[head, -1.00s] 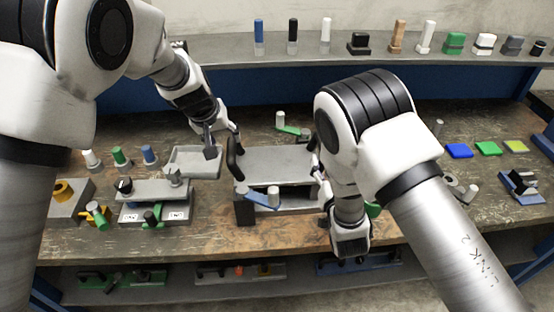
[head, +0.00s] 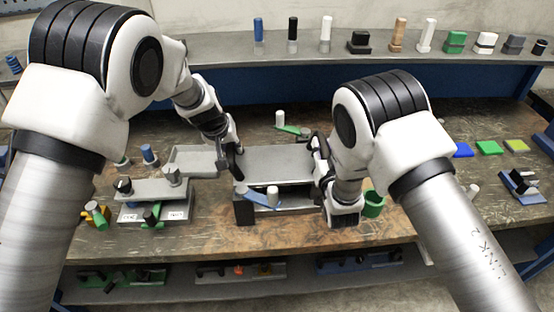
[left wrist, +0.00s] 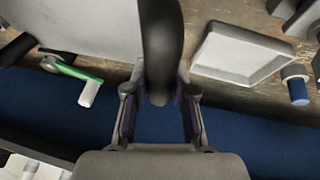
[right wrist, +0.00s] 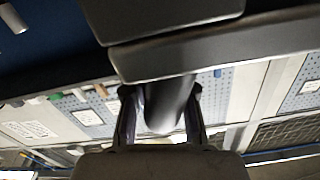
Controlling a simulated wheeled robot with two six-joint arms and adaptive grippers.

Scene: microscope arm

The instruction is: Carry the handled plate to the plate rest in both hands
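The handled plate (head: 280,163) is a flat grey slab with upright black handles at its left and right ends. It lies level above a low grey and black structure (head: 245,212) on the bench. My left gripper (head: 231,160) is at the left handle; in the left wrist view the dark handle (left wrist: 162,45) stands between its open fingers, with small gaps. My right gripper (head: 322,165) is at the right end; in the right wrist view the dark handle (right wrist: 165,105) is between its spread fingers. Which fixture is the plate rest I cannot tell.
A shallow grey tray (head: 195,160) stands just left of the plate. A blue lever with a grey knob (head: 272,197) is in front of it, a green lever (head: 290,130) behind. A green cup (head: 373,204) is right of my right gripper. A shelf (head: 380,50) runs behind.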

